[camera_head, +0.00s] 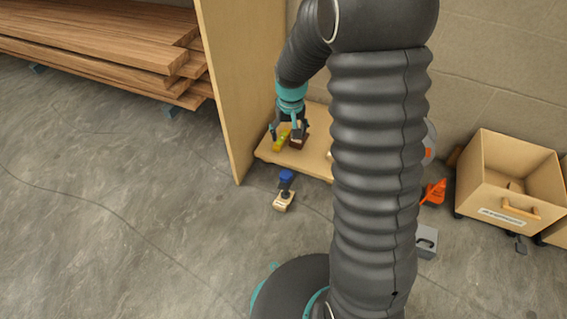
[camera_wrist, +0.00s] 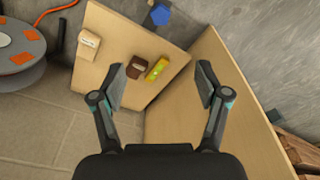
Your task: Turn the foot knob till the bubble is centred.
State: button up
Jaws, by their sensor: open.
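A blue foot knob (camera_head: 286,176) stands at the front edge of a pale wooden board (camera_head: 265,156), above a small wooden foot block (camera_head: 284,201) on the floor. The knob also shows at the top of the wrist view (camera_wrist: 160,14). A yellow-green level (camera_head: 281,140) lies on the board; it also shows in the wrist view (camera_wrist: 157,70). Its bubble is too small to place. My gripper (camera_head: 289,128) is open and empty, over the board near the level. In the wrist view, my gripper (camera_wrist: 160,84) has its fingers wide apart, with the knob beyond them.
A brown block (camera_wrist: 140,67) sits beside the level, and a cream labelled block (camera_wrist: 88,42) lies farther left. A tall wooden panel (camera_head: 235,80) rises beside the board. A reel (camera_wrist: 20,55) and an open crate (camera_head: 505,175) stand nearby. The floor left of the knob is clear.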

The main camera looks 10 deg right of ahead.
jog(key=g+p, duration=0.1)
send_over(285, 174)
notch_tip(285, 174, down, 11)
notch_tip(285, 174, down, 14)
jog(key=shift+s+r+b, duration=0.1)
jog(key=shift+b, duration=0.55)
jog(key=c, duration=1.2)
